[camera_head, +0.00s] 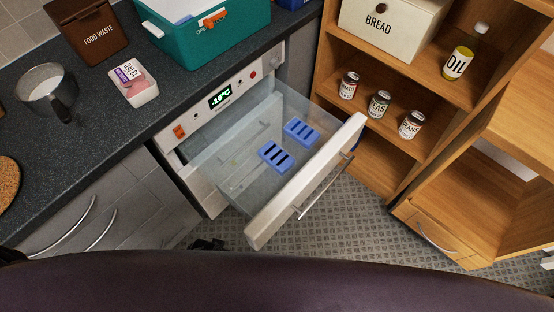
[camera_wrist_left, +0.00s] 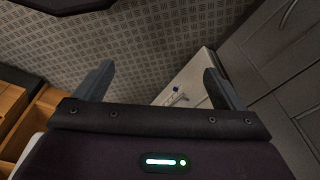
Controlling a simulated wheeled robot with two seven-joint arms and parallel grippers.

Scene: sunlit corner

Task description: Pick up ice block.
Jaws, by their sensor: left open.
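Two blue ice blocks with dark slots lie apart in the pulled-out freezer drawer (camera_head: 354,131). One ice block (camera_head: 275,156) is nearer the drawer's middle; the other ice block (camera_head: 301,131) is farther back and right. The drawer has clear sides and a white front with a bar handle. In the left wrist view my left gripper (camera_wrist_left: 157,76) is open, with nothing between its two fingers. A pale surface with a handle and a small blue spot show beyond the fingers; I cannot tell what the spot is. I cannot make out my right gripper.
A dark worktop (camera_head: 100,121) on the left holds a metal jug (camera_head: 47,88), a pink-topped pack (camera_head: 134,84), a food waste bin (camera_head: 88,30) and a teal cool box (camera_head: 215,30). Wooden shelves with tins, an oil bottle (camera_head: 460,60) and a bread box (camera_head: 390,27) stand right.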

